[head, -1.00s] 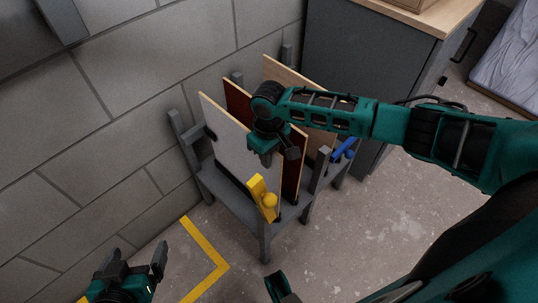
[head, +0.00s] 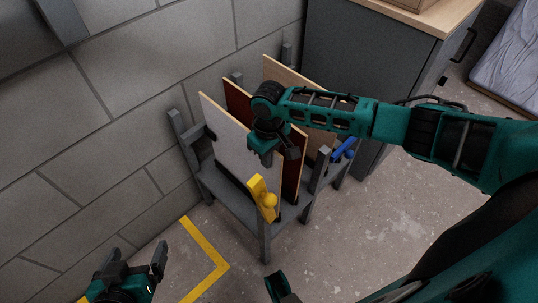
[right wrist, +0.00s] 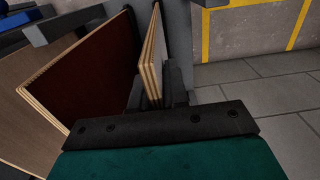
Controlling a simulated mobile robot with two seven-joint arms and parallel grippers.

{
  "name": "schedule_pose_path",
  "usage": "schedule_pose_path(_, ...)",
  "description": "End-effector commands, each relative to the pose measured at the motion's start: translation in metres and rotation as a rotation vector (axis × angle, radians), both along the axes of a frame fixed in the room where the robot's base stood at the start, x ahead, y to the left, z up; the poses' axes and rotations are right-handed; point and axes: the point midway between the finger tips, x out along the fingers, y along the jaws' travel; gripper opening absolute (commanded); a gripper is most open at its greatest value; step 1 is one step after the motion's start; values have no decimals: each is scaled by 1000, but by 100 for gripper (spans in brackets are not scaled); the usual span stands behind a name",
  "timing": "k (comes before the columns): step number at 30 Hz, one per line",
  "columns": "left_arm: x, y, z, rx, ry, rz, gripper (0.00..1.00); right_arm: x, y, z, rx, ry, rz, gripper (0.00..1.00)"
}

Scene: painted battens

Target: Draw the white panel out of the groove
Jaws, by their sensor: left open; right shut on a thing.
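The white panel (head: 222,138) stands on edge in the nearest slot of a grey rack (head: 238,205), its lower edge hidden in the groove. My right gripper (head: 264,155) is shut on the panel's upper edge near its right end. The right wrist view shows the panel edge-on (right wrist: 152,62) between the dark fingers (right wrist: 156,95). A yellow piece with a round knob (head: 262,196) sits at the panel's front end; I cannot tell whether it crosses the panel's path. My left gripper (head: 138,254) is open and empty, low at the left, away from the rack.
A dark red panel (head: 236,99) and a wood-coloured panel (head: 283,78) stand behind the white one. A blue piece (head: 344,150) is at the rack's far side. A block wall (head: 90,120) and grey cabinet (head: 365,70) stand close by. The floor in front is clear, with yellow tape (head: 212,268).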

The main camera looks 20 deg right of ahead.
Motion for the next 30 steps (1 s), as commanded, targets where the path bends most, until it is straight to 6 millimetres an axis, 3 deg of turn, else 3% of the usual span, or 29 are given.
schedule_pose_path(5,0,0,0,1,-1,-1,94,0,-1,0,-1,0,-1,0)
schedule_pose_path(30,1,3,22,7,-7,3,94,2,1,23,3,-5,0,0)
